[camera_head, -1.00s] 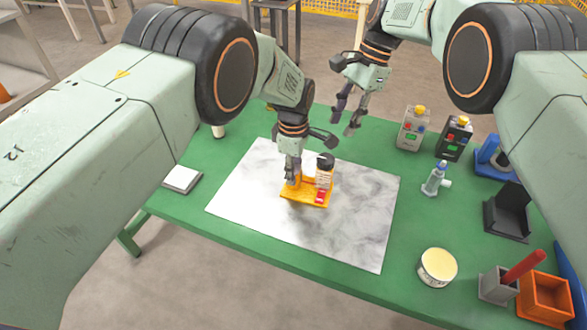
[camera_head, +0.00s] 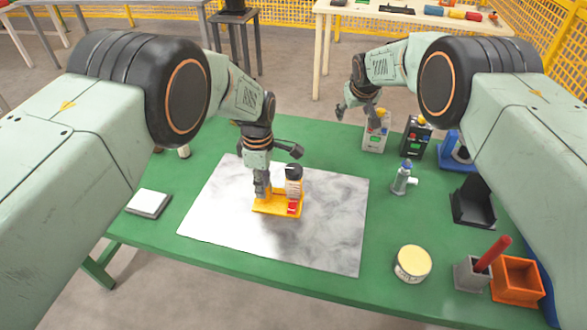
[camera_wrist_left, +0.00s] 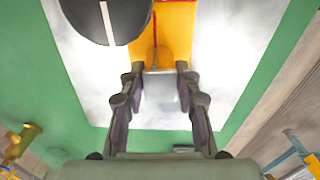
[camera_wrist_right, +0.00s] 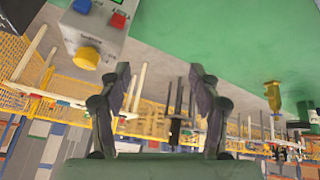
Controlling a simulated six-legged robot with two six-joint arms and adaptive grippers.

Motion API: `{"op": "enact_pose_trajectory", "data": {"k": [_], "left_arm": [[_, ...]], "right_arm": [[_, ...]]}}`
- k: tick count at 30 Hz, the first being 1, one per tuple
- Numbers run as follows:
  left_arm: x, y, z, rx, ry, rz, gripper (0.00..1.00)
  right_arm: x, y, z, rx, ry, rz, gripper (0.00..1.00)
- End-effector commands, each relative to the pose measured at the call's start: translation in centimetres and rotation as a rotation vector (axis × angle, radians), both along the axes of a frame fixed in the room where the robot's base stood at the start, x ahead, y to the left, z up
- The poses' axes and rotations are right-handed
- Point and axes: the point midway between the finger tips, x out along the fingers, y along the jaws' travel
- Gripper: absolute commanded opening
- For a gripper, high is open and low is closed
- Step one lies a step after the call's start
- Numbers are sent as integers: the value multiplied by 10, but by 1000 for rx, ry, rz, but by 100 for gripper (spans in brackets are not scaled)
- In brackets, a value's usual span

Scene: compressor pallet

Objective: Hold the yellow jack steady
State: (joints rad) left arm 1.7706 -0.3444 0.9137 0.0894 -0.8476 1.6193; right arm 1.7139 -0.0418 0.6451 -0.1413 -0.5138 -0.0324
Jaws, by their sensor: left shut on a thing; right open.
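The yellow jack (camera_head: 270,207) sits on the grey-white mat (camera_head: 225,222) on the green table. It carries a pale cylinder with a black top (camera_head: 293,180) and a red part at its right end. My left gripper (camera_head: 261,190) is shut on the left end of the jack from above. In the left wrist view its fingers (camera_wrist_left: 160,85) close around a grey block at the end of the yellow jack (camera_wrist_left: 172,45). My right gripper (camera_head: 358,115) is open and empty, near the grey box with a yellow knob. The right wrist view shows its spread fingers (camera_wrist_right: 160,100).
The grey box (camera_head: 375,138) and a black box (camera_head: 414,138) stand at the back right. A small bottle fitting (camera_head: 402,180), black holder (camera_head: 473,206), round tin (camera_head: 412,264), grey cup (camera_head: 470,275) and orange bin (camera_head: 518,282) fill the right side. A white pad (camera_head: 148,203) lies left.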

Motion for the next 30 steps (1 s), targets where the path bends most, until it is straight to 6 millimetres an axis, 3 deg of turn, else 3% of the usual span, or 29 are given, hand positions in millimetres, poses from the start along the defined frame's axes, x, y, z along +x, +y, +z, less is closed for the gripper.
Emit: {"op": "enact_pose_trajectory", "data": {"k": [7, 15, 23, 30], "left_arm": [[0, 0, 0, 0, -1, 0, 0], [0, 0, 0, 0, -1, 0, 0], [0, 0, 0, 0, -1, 0, 0], [0, 0, 0, 0, -1, 0, 0]], "right_arm": [[36, -29, 5, -365, -236, 426, 63], [55, -31, 16, -810, -472, 879, 63], [43, -10, 14, -1259, -698, 1289, 63], [6, 20, 6, -1669, -968, 1584, 63]]}}
